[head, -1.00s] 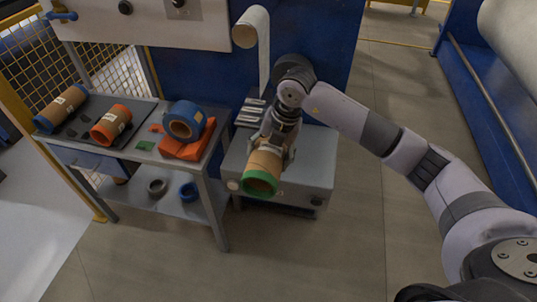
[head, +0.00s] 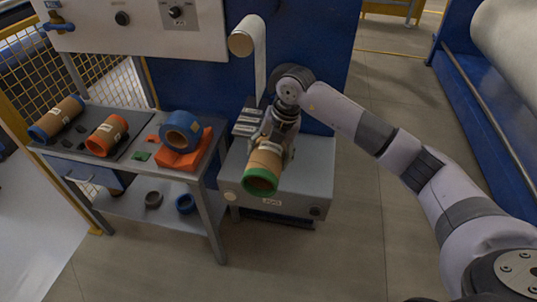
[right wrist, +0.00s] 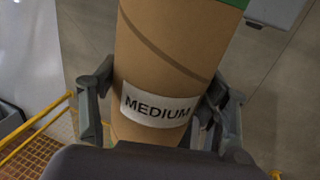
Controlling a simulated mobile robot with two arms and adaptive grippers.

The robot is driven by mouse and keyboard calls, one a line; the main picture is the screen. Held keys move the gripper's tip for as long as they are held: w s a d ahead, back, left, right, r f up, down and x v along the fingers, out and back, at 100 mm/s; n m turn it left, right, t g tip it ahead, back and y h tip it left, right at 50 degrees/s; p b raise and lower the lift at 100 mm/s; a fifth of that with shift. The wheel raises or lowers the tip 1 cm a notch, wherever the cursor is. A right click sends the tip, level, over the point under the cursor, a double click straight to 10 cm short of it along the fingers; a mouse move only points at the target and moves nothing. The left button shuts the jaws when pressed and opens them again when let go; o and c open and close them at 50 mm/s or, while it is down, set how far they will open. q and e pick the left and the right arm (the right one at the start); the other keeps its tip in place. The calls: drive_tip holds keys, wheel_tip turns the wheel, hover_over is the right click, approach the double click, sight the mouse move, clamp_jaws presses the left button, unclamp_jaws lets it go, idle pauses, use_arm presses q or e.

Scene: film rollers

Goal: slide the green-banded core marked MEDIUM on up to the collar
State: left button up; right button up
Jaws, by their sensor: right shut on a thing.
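The brown cardboard core (head: 266,160) has a green band (head: 260,183) at its lower, near end. Its white label reads MEDIUM (right wrist: 157,107) in the right wrist view. My right gripper (head: 271,146) is shut around the core, with one finger on each side of it; the fingers also show in the right wrist view (right wrist: 158,112). The core is held tilted in front of the blue machine, over a grey box. I cannot make out the collar or a shaft. My left gripper is out of view.
A grey side table (head: 128,157) at left holds an orange-banded core (head: 106,136), a blue-banded core (head: 57,118), a blue roll (head: 181,132) and orange blocks (head: 180,160). The grey box (head: 312,172) stands below the held core. Floor at right is clear.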

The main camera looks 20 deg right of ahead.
drive_tip(key=shift+w+d+b, duration=0.3)
drive_tip(key=shift+w+d, duration=0.2)
drive_tip(key=shift+w, duration=0.25)
drive_tip(key=shift+w+d+b, duration=0.25)
drive_tip(key=shift+w+d, duration=0.25)
drive_tip(key=shift+w, duration=0.2)
drive_tip(key=shift+w+d, duration=0.5)
drive_tip(key=shift+w, duration=0.25)
drive_tip(key=shift+w+d+b, duration=0.45)
drive_tip(key=shift+w+d, duration=0.05)
drive_tip(key=shift+w, duration=0.25)
drive_tip(key=shift+w+d+b, duration=0.25)
drive_tip(key=shift+w+d, duration=0.25)
drive_tip(key=shift+w, duration=0.25)
drive_tip(key=shift+w+d+b, duration=0.2)
drive_tip(key=shift+w+d, duration=0.25)
drive_tip(key=shift+w, duration=0.25)
